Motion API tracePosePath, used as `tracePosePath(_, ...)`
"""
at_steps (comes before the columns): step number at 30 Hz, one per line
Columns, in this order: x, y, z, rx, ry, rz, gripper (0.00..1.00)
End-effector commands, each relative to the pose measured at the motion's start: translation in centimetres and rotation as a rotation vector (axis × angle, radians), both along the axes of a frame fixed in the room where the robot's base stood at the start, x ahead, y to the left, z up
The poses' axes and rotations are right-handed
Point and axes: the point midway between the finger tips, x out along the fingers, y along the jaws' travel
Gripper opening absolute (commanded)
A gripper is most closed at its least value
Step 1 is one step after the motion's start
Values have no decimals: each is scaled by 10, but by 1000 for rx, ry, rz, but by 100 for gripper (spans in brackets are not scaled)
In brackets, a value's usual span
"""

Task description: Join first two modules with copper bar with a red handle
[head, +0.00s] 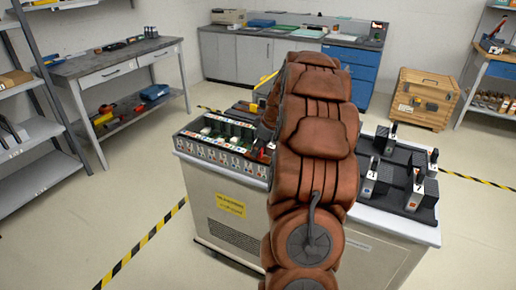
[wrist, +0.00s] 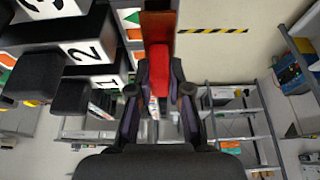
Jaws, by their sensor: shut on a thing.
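In the wrist view my gripper (wrist: 160,82) is shut on the red handle (wrist: 159,65) of the copper bar (wrist: 158,28). In the head view a row of modules with white fronts (head: 215,150) sits on the left part of the covered cart (head: 225,207). My brown padded arm hides the cart's middle and most of my gripper.
Black holders with several numbered blocks (head: 370,177) stand on the cart's right part. A workbench (head: 115,62) and shelves (head: 35,130) are at the left. Cabinets (head: 237,55) and a wooden crate (head: 421,97) stand at the back. Floor around the cart is clear.

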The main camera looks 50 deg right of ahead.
Motion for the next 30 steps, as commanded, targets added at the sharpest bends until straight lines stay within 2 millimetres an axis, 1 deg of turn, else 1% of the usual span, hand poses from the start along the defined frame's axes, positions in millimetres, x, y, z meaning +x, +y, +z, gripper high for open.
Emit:
tracePosePath(4,0,0,-3,0,0,0,0)
tracePosePath(29,0,0,-7,0,-1,0,0)
tracePosePath(30,0,0,-6,0,-1,0,20)
